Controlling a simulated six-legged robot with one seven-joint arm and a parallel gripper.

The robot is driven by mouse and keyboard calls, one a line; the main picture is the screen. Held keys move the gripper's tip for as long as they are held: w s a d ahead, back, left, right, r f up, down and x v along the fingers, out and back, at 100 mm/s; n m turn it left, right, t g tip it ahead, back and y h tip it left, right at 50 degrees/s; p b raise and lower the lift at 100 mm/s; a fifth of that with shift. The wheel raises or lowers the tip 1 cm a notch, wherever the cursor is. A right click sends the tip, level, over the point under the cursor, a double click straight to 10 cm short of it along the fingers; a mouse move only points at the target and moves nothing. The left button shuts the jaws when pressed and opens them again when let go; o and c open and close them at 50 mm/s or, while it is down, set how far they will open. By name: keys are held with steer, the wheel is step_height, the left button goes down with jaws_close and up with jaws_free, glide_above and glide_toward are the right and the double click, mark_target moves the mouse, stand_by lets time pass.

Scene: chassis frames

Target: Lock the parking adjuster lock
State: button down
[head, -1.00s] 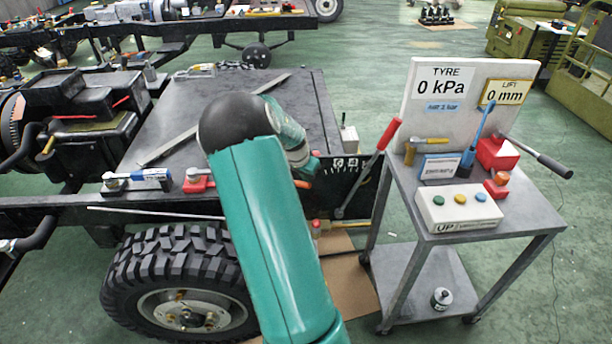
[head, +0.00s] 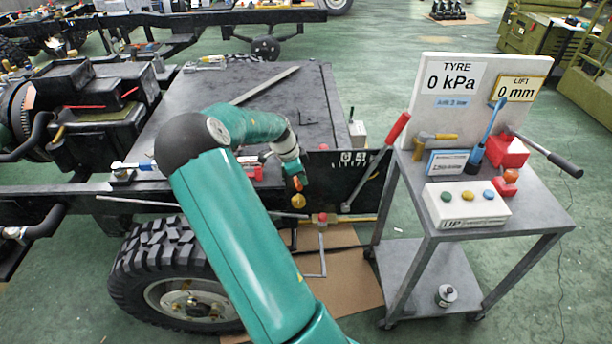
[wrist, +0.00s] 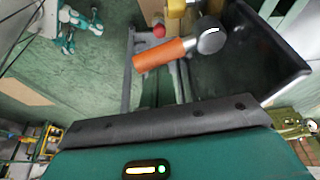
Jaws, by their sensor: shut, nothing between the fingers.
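An orange handle (wrist: 160,53) with a dark grey round hub (wrist: 211,35) lies just beyond my gripper in the wrist view; it looks like the lock lever, but no label is readable. In the head view the orange handle (head: 297,183) shows just below the end of my arm at the chassis side. A yellow knob (head: 298,201) sits directly under it; a yellow part (wrist: 176,8) is also at the top of the wrist view. My gripper (head: 299,172) is shut and empty, close to the handle. Its fingertips are largely hidden, so I cannot tell whether they touch it.
A black chassis plate with white marks (head: 345,160) and a red-gripped lever (head: 382,150) stand to the right. A red knob (head: 322,217) is lower down. A grey cart (head: 400,245) carries buttons and tools. A tyre (head: 165,270) is below left; cardboard covers the floor.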

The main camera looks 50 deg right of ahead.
steer(key=shift+w+a, duration=0.2)
steer(key=shift+a, duration=0.2)
steer(key=shift+r, duration=0.1)
stand_by(0.5)
